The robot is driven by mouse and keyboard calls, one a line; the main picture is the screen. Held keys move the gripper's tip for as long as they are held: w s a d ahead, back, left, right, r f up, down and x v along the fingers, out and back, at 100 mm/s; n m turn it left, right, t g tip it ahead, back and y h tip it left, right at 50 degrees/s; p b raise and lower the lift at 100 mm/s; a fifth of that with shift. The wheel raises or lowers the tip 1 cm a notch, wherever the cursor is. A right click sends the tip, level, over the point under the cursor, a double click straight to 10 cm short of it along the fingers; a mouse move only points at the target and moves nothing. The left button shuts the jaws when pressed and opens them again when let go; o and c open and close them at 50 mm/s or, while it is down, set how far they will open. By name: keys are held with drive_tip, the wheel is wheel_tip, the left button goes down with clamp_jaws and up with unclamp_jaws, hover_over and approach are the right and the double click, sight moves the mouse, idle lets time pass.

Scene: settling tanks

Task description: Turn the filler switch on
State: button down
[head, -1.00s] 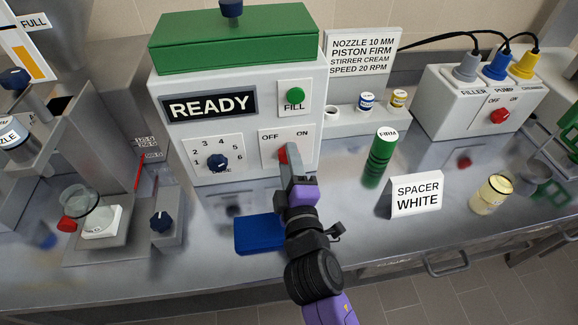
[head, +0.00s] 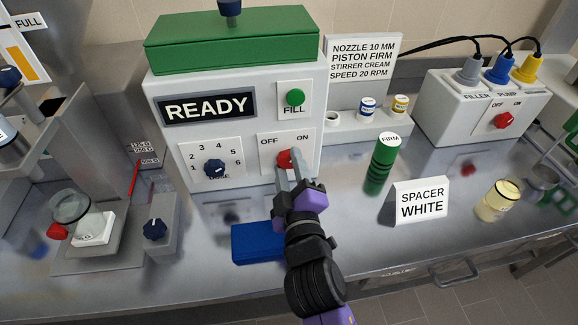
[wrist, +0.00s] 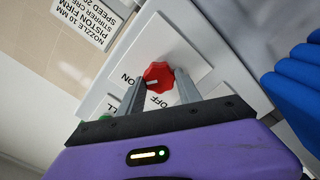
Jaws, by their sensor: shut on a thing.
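The filler switch is a red knob (head: 284,159) on a white OFF/ON plate (head: 265,142), low on the front of the grey filler machine (head: 240,150). The machine's sign reads READY. My gripper (head: 289,168) reaches it from the front. In the wrist view, my gripper (wrist: 159,77) has one finger on each side of the red knob (wrist: 158,74) and is shut on it. A small white mark shows on the knob on the side of the ON and OFF words; its exact direction is hard to tell.
A blue block (head: 257,243) lies close by on the steel bench, left of my wrist. A green FIRM cylinder (head: 382,165) and a SPACER WHITE sign (head: 421,202) stand to the right. A second red OFF/ON switch (head: 503,121) is on the power box.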

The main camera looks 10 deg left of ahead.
drive_tip(key=shift+f, duration=0.15)
drive_tip(key=c, duration=0.8)
unclamp_jaws()
drive_tip(key=v, duration=0.7)
drive_tip(key=shift+s+d+b, duration=0.15)
drive_tip(key=shift+s+b, duration=0.15)
drive_tip(key=shift+s, duration=0.1)
